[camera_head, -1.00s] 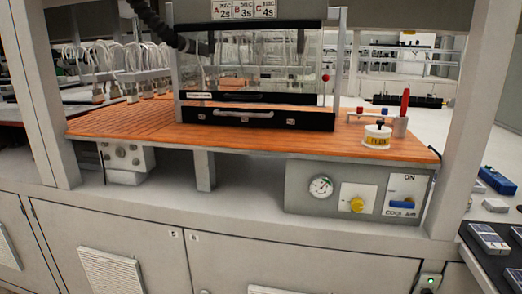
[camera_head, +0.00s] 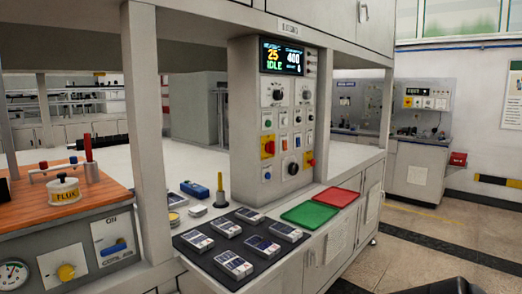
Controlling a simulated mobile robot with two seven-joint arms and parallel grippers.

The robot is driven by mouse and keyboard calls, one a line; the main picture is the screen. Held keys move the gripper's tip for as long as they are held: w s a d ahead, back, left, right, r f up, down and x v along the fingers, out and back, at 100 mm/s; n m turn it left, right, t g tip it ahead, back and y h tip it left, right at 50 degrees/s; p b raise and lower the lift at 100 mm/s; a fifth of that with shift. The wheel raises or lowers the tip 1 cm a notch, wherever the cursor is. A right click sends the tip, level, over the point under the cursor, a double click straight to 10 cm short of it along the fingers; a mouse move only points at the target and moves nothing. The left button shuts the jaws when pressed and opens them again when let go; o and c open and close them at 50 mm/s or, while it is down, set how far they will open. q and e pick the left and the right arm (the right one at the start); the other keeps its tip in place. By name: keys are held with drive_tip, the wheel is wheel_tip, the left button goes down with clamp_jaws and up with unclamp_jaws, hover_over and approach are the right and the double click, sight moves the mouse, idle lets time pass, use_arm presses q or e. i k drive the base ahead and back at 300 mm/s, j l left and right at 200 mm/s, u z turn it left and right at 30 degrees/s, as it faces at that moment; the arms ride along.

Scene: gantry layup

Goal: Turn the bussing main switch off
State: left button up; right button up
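Neither of my grippers shows.
A black mat (camera_head: 217,262) with several small modules lies before the panel, beside a green mat (camera_head: 309,215) and a red mat (camera_head: 338,196). A yellow-handled tool (camera_head: 220,187) stands nearby. A white post (camera_head: 146,130) is left. The floor (camera_head: 420,235) is open at right.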

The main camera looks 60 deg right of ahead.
sight(270, 147)
drive_tip(key=z, duration=1.95)
drive_tip(key=i+l+u, duration=0.2)
drive_tip(key=k, duration=0.1)
